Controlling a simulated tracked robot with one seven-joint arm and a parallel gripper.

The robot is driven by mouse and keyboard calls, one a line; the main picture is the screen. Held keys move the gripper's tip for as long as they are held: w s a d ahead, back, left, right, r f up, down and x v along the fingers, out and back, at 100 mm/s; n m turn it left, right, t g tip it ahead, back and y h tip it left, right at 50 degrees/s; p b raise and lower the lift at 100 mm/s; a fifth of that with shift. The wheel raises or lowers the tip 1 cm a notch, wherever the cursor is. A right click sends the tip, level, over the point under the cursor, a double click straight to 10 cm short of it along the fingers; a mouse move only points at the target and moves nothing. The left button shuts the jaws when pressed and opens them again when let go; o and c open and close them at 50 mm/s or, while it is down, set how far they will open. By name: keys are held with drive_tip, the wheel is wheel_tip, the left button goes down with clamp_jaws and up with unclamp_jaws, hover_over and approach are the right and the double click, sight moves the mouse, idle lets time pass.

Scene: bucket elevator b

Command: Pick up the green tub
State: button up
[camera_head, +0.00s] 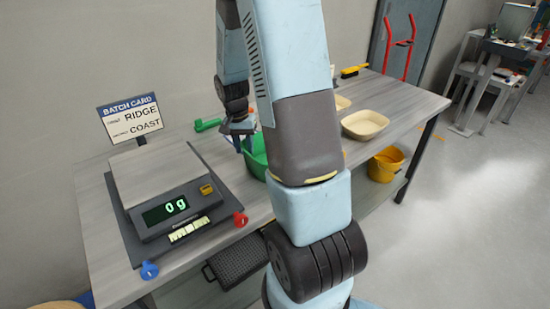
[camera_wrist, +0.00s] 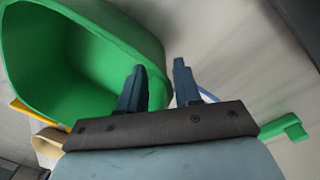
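The green tub (camera_head: 254,160) stands on the workbench, mostly hidden behind my arm in the head view. In the wrist view the green tub (camera_wrist: 70,60) fills the upper left, with its hollow inside showing. My gripper (camera_wrist: 160,78) has its two fingers apart. One finger overlaps the tub's inside, and the other shows just outside its wall. The wall's edge appears between them; I cannot tell whether either finger touches it. In the head view my gripper (camera_head: 239,132) is at the tub's back left edge.
A scale (camera_head: 165,195) reading 0 g and a batch card (camera_head: 131,118) stand at left. A green-handled item (camera_head: 207,125) lies behind the tub. A cream tub (camera_head: 365,124) is to the right. A yellow bucket (camera_head: 385,164) sits below the bench top.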

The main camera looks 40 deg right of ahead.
drive_tip(key=shift+s+d+f, duration=0.1)
drive_tip(key=shift+f, duration=1)
drive_tip(key=shift+d+f, duration=0.1)
drive_tip(key=shift+f, duration=0.95)
drive_tip(key=shift+c, duration=0.4)
clamp_jaws()
